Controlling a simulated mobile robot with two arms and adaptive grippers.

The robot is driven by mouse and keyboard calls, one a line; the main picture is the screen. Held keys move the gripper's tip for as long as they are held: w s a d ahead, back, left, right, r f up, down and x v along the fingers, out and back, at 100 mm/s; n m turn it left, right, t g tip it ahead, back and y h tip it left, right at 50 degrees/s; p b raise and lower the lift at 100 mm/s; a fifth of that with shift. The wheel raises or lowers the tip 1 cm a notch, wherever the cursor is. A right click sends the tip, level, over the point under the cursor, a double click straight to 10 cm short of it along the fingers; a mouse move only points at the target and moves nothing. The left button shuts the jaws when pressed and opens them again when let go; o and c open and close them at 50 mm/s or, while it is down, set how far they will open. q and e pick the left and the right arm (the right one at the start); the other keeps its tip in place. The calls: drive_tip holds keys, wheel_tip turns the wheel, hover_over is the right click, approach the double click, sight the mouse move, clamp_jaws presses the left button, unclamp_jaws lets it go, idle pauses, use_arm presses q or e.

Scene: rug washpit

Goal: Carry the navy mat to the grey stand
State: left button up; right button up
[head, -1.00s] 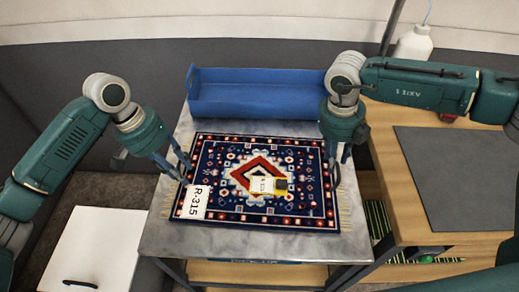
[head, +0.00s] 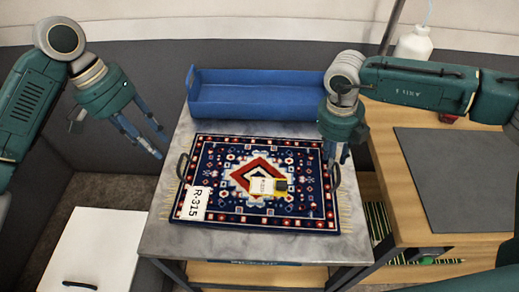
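The navy mat (head: 260,215), patterned in red and white, lies flat on a grey marbled top (head: 300,248) of a metal-legged stand. Dark loop handles stand at its left (head: 182,166) and right (head: 336,176) edges. A white tag reading R-315 (head: 195,203) lies on its left front corner. A small white and yellow item (head: 267,186) lies at its middle. My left gripper (head: 161,146) is open and empty, up and left of the left handle and apart from it. My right gripper (head: 336,160) points down at the right handle; its fingertips are partly hidden, so its grip is unclear.
A blue trough (head: 255,98) stands along the back of the grey top. At right, a wooden table (head: 385,160) bears a dark grey pad (head: 462,185) and a white bottle (head: 414,44). A white cabinet (head: 95,245) stands low at front left.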

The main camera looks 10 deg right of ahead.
wheel_tip(320, 180, up, 12)
drive_tip(key=a, duration=0.1)
drive_tip(key=shift+a+f, duration=0.2)
drive_tip(key=shift+a, duration=0.05)
idle(0.4)
